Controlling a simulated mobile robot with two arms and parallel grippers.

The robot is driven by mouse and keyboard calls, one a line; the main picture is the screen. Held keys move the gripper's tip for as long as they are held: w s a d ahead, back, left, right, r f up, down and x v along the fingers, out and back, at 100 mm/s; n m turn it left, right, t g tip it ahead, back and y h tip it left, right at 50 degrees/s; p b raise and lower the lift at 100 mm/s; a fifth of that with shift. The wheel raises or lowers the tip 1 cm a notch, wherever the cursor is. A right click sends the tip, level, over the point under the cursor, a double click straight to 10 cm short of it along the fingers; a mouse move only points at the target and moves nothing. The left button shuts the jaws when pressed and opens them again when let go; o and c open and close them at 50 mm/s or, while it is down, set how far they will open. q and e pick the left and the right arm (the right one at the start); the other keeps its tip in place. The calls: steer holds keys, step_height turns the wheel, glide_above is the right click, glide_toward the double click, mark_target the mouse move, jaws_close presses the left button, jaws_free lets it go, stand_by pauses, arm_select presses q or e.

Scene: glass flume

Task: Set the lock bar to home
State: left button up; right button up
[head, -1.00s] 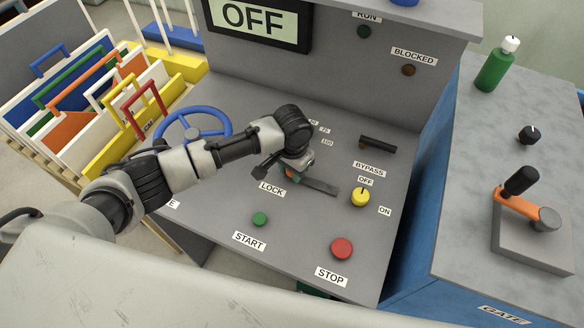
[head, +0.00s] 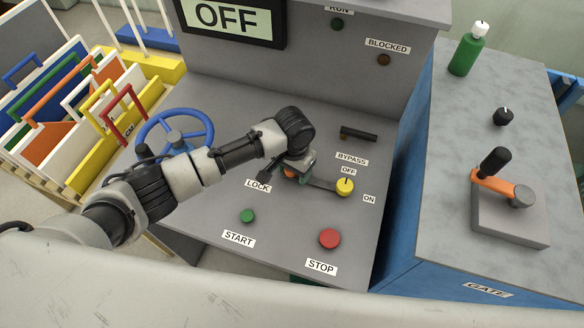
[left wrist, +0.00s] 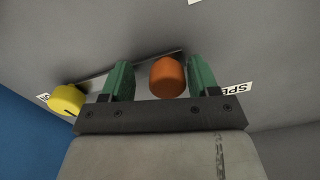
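An orange knob (left wrist: 167,77) shows at the bar in the left wrist view. My left gripper (head: 295,174) is low over it. In the left wrist view the green fingers (left wrist: 161,80) are apart, one on each side of the orange knob, with a clear gap on its left. The arm hides part of the bar in the head view. My right gripper is not in view.
A blue handwheel (head: 175,137) stands left of my arm. A black handle (head: 358,134), green START button (head: 247,216) and red STOP button (head: 329,238) are nearby on the panel. A gate lever (head: 503,190) stands on the right bench. The display (head: 229,17) reads OFF.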

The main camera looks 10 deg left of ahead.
arm_select(q)
steer(key=shift+a, duration=0.1)
steer(key=shift+w+r, duration=0.1)
steer(key=shift+r, duration=0.1)
step_height(320, 180, up, 10)
steer(key=shift+r+b, duration=0.2)
steer(key=shift+b, duration=0.5)
